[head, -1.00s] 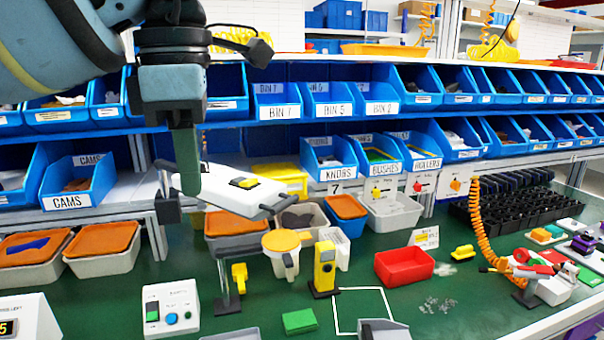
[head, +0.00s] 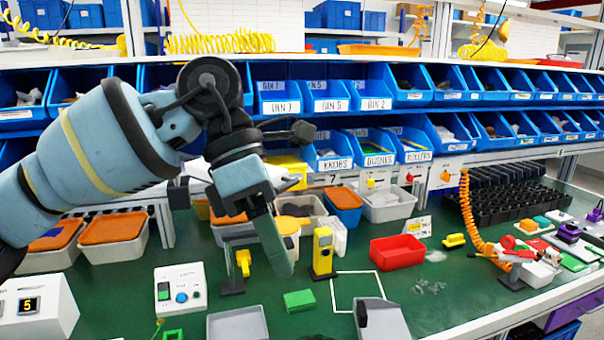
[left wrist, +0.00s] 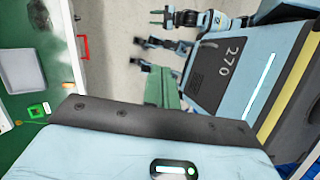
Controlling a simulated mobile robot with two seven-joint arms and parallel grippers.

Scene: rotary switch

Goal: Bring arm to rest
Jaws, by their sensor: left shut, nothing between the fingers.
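My left gripper (head: 284,262) hangs in front of the shelving at the middle of the head view, above the green bench. Its green fingers point down and slightly right, closed together with nothing held. The upper arm comes in from the left and bends at a dark wrist joint. A row of small rotary switches with a yellow knob (head: 371,183), a red knob (head: 408,178) and an orange knob (head: 446,177) sits along the shelf edge. My right gripper does not show.
Below the gripper stand a yellow device (head: 323,252), a white button box (head: 180,287) and a green block (head: 299,300). A red bin (head: 397,250) is to the right. Blue bins (head: 378,153) fill the shelves behind. A white panel behind the gripper is mostly hidden.

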